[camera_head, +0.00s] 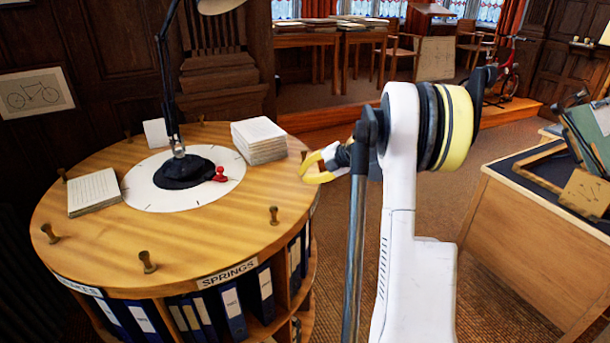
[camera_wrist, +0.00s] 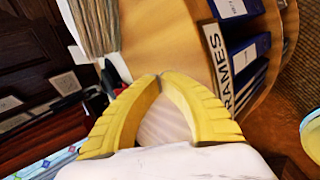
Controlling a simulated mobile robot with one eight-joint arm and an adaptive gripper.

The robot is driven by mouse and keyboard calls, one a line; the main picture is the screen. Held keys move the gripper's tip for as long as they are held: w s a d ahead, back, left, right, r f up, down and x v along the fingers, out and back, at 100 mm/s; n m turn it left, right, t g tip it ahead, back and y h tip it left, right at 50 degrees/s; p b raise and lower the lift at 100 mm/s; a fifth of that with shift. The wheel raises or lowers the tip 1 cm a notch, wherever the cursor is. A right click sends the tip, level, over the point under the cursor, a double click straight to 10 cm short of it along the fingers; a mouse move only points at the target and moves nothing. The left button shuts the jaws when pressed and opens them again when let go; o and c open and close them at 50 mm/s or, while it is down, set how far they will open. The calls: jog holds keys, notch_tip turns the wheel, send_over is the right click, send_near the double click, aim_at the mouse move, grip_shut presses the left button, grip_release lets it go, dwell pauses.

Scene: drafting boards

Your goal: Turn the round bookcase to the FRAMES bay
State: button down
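The round bookcase (camera_head: 120,180) has a wooden top with dark brass pegs around its rim, one front peg (camera_head: 273,215) among them. Its side shows a SPRINGS label (camera_head: 228,274) at front right and a partly cut label ending in KES (camera_head: 79,285) at left. A FRAMES label (camera_wrist: 220,65) shows on its curved side in the wrist view. My gripper (camera_head: 303,172) is at the right edge of the top, close to a peg (camera_head: 304,155). Its yellow fingers (camera_wrist: 160,76) meet at the tips with no object visible between them. Contact with the bookcase is unclear.
A drafting desk (camera_head: 530,240) stands at right. Carpet between them is open, and a raised step lies behind.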

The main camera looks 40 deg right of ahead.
notch_tip(320, 180, up, 8)
jog(key=p, duration=0.5)
